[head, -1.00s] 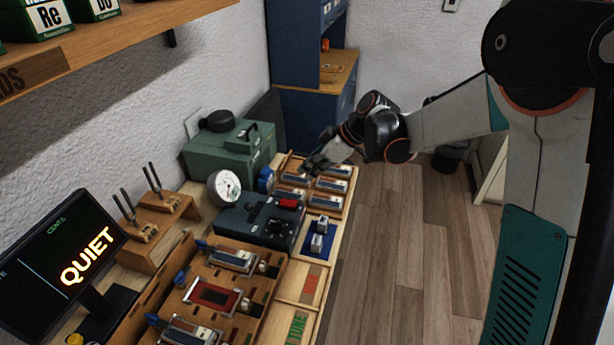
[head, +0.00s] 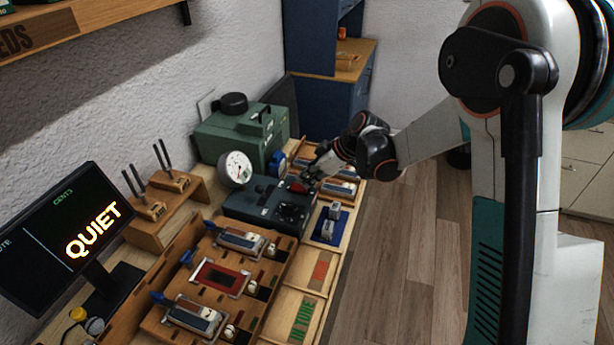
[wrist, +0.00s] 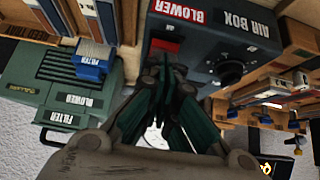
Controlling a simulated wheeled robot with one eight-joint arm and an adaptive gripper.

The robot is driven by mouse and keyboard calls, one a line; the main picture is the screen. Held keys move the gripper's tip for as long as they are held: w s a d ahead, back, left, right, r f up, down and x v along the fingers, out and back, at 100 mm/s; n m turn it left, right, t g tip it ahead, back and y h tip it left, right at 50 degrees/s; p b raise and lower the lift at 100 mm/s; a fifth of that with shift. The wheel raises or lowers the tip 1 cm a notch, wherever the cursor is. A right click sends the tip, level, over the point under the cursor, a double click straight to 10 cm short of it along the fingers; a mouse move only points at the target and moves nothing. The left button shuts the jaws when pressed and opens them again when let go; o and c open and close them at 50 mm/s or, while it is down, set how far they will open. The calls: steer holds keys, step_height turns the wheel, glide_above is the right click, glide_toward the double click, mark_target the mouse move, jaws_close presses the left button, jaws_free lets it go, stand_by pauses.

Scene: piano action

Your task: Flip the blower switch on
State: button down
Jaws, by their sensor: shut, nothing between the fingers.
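The air box (head: 262,203) is a dark blue-grey box on the bench; it also shows in the wrist view (wrist: 220,52). Its red blower switch (wrist: 166,46) sits beside a red BLOWER label (wrist: 180,11). In the head view the switch (head: 296,187) is partly hidden by my gripper (head: 309,177). My gripper is shut and empty. In the wrist view its fingertips (wrist: 168,72) are close by the switch. I cannot tell whether they touch it, or which way the switch is set.
A green blower and filter box (head: 235,140) stands behind the air box, with a round gauge (head: 236,168) nearby. A black knob (wrist: 230,71) is beside the switch. Trays with reed parts lie on both sides. The monitor (head: 75,235) reads QUIET. The floor at right is clear.

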steer(key=shift+s+d+f+b, duration=0.15)
steer(key=shift+d+f+b, duration=0.25)
steer(key=shift+f+b, duration=0.25)
steer(key=shift+a, duration=0.15)
steer(key=shift+w+a+r+p, duration=0.25)
steer(key=shift+a+r+p, duration=0.1)
steer(key=shift+a, duration=0.2)
